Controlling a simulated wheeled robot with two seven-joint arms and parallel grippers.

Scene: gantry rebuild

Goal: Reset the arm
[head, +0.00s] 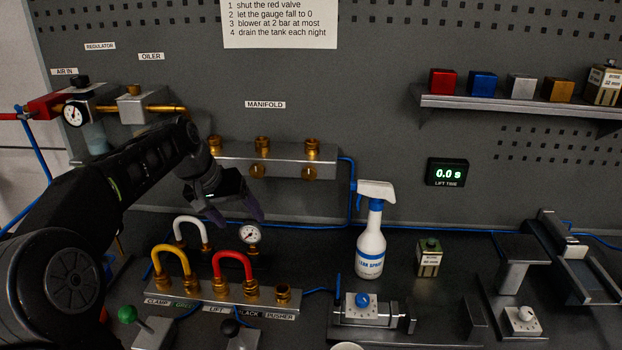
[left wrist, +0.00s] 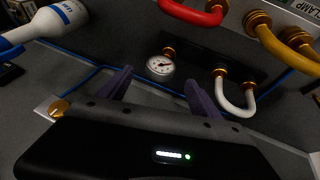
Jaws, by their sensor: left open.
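My left arm comes in from the left in the head view and reaches over the bench toward the manifold. My left gripper (head: 233,212) is open and empty, in front of the manifold block (head: 280,160) and above the bench. Its two purple fingers also show spread apart in the left wrist view (left wrist: 158,85), with nothing between them. A round pressure gauge (head: 249,235) stands just below and right of the fingers; it also shows beyond them in the left wrist view (left wrist: 160,66). My right gripper is not in either view.
A white hose (head: 190,222), a yellow hose (head: 172,250) and a red hose (head: 233,256) loop over brass fittings below the gripper. A spray bottle (head: 371,245) stands to the right. A shelf (head: 520,105) holds several blocks. Blue tubing runs along the bench back.

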